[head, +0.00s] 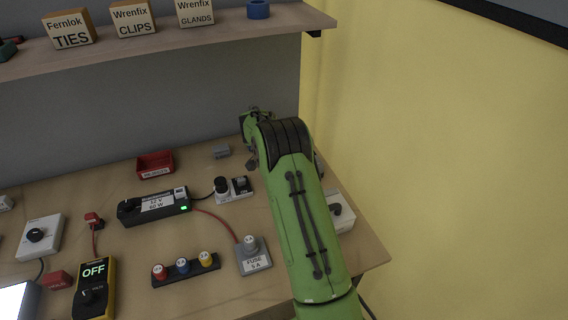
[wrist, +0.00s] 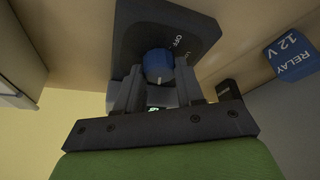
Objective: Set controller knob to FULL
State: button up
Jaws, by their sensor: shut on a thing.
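In the wrist view, the controller is a dark box (wrist: 132,38) with a round blue knob (wrist: 158,62) on its face. White lettering beside the knob reads OFF, with another, partly hidden word near it. My gripper (wrist: 157,84) has its two grey fingers on either side of the knob and is shut on it. No FULL mark can be read, and the knob's pointer cannot be made out. In the head view, my green arm hides the gripper and the controller.
A blue relay block (wrist: 290,56) stands near the controller. On the bench are a black power supply (head: 155,205) with a green light, a grey fuse holder (head: 253,256), a red bin (head: 155,163) and a yellow meter (head: 94,290) showing OFF. A shelf (head: 215,35) overhangs the back.

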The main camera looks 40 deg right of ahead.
jog(key=o, duration=1)
jog(key=shift+o, duration=0.2)
jog(key=p+v, duration=0.1)
jog(key=v, duration=1.4)
jog(key=shift+r, duration=0.4)
jog(key=shift+a, duration=0.15)
